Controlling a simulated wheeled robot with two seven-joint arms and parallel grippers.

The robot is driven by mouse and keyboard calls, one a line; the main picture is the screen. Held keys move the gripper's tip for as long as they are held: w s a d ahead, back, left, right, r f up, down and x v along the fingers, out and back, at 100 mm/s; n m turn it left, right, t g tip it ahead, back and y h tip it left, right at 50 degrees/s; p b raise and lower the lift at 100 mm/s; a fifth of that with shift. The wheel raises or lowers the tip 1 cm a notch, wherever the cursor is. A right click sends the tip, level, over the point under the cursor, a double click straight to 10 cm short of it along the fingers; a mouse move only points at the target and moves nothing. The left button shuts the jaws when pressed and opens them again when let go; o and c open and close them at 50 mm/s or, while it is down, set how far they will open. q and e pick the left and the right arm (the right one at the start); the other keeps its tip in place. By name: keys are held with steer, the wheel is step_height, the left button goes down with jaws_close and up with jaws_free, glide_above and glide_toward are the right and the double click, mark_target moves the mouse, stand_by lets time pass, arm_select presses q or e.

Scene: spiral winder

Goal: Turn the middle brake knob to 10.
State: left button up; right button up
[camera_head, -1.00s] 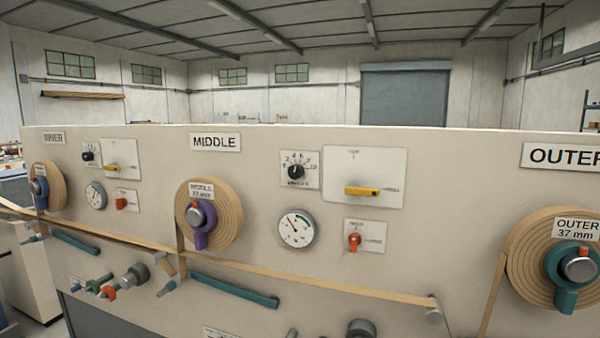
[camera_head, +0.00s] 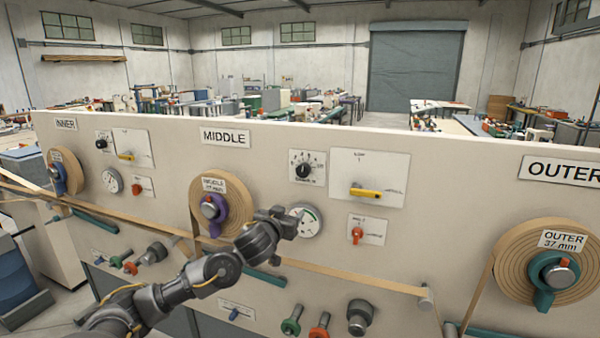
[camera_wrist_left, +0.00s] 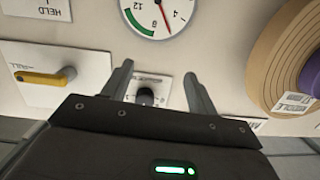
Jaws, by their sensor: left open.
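The middle brake knob (camera_head: 303,171) is a small black knob on a white numbered plate, to the right of the MIDDLE label (camera_head: 226,137). Its exact setting is too small to read. My left gripper (camera_head: 288,217) is below the knob in the head view, in front of the pressure-style gauge (camera_head: 305,221) and partly covering it. In the left wrist view the picture is turned over, and the knob (camera_wrist_left: 146,97) shows between the open fingers of my left gripper (camera_wrist_left: 158,74). The fingers look apart from the knob. My right gripper is not in view.
A yellow lever (camera_head: 365,193) sits right of the knob, with a red-orange switch (camera_head: 357,235) below it. The middle tape roll (camera_head: 232,190) with its purple handle is to the left. A tape strip (camera_head: 350,277) crosses the panel below.

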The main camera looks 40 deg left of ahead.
arm_select(q)
steer(key=t, duration=0.2)
glide_toward(302, 171)
steer(key=s, duration=0.2)
steer(key=p+x, duration=0.1)
steer(key=x, duration=0.2)
steer(key=p+x, duration=0.1)
steer(key=x, duration=0.2)
steer(key=p+x, duration=0.1)
steer(key=x, duration=0.2)
steer(key=shift+w+d+r+p, duration=0.1)
steer(key=shift+d+p, duration=0.2)
steer(key=shift+p, duration=0.1)
steer(key=shift+x, duration=0.75)
steer(key=c, duration=1)
